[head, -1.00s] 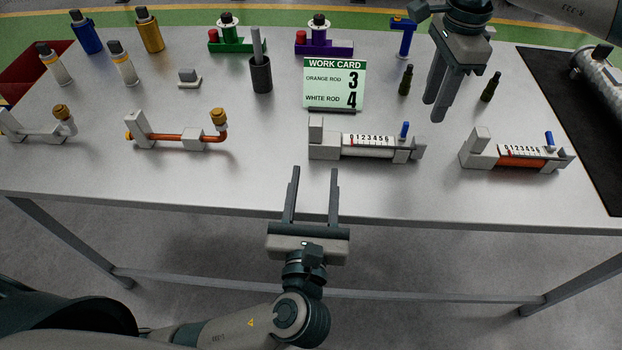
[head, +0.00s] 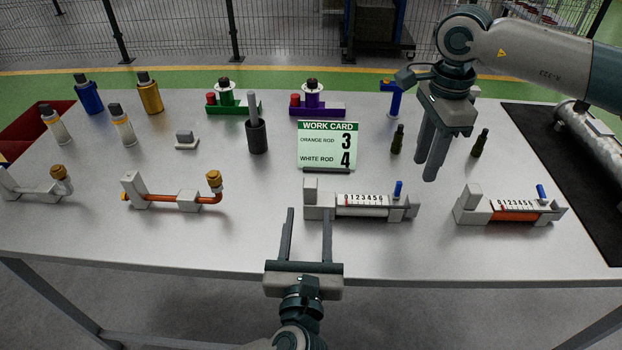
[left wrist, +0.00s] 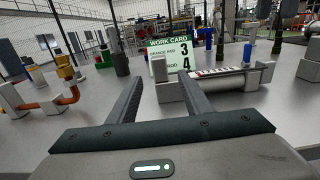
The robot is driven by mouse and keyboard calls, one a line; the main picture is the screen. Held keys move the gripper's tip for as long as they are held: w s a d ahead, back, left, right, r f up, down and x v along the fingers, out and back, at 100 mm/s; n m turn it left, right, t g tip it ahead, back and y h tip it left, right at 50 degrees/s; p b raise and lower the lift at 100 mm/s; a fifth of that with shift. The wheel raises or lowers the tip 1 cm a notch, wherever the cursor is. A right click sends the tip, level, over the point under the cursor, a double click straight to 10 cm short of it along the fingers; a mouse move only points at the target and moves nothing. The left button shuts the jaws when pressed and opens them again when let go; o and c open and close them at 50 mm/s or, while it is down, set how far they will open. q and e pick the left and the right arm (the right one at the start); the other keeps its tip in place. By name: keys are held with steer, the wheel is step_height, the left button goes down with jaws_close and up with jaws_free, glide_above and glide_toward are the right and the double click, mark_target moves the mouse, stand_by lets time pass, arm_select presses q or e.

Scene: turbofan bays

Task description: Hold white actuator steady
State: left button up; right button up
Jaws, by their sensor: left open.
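The white actuator (head: 361,205), a grey holder with a white rod, a numbered scale and a blue pin, lies near the table's front edge. It also shows in the left wrist view (left wrist: 232,80). My left gripper (head: 308,212) is open and empty. Its fingers point at the actuator's left end block, with no clear contact; the wrist view also shows both fingers apart (left wrist: 160,88). My right gripper (head: 427,170) hangs above the table, behind and right of the actuator. Its fingers look close together; I cannot tell whether they are shut.
A similar holder with an orange rod (head: 514,207) lies to the right. The work card (head: 328,146) reads orange rod 3, white rod 4. Dark small bottles (head: 397,139) stand near my right gripper. A pipe fitting with an orange tube (head: 172,194) lies left. Table between them is clear.

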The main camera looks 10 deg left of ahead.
mark_target(415, 198)
arm_select(q)
steer(key=w, duration=0.4)
steer(key=w+a, duration=0.1)
steer(key=w, duration=0.3)
steer(key=w+a, duration=0.1)
steer(key=w, duration=0.3)
steer(key=shift+w+a, duration=0.1)
steer(key=shift+w, duration=0.1)
steer(key=shift+c, duration=0.3)
jaws_close()
arm_select(e)
steer(key=shift+o, duration=1.2)
steer(key=shift+r+m, duration=0.25)
steer(key=shift+m, duration=0.55)
steer(key=shift+f, duration=0.1)
step_height(415, 198, down, 12)
steer(key=shift+r, duration=0.1)
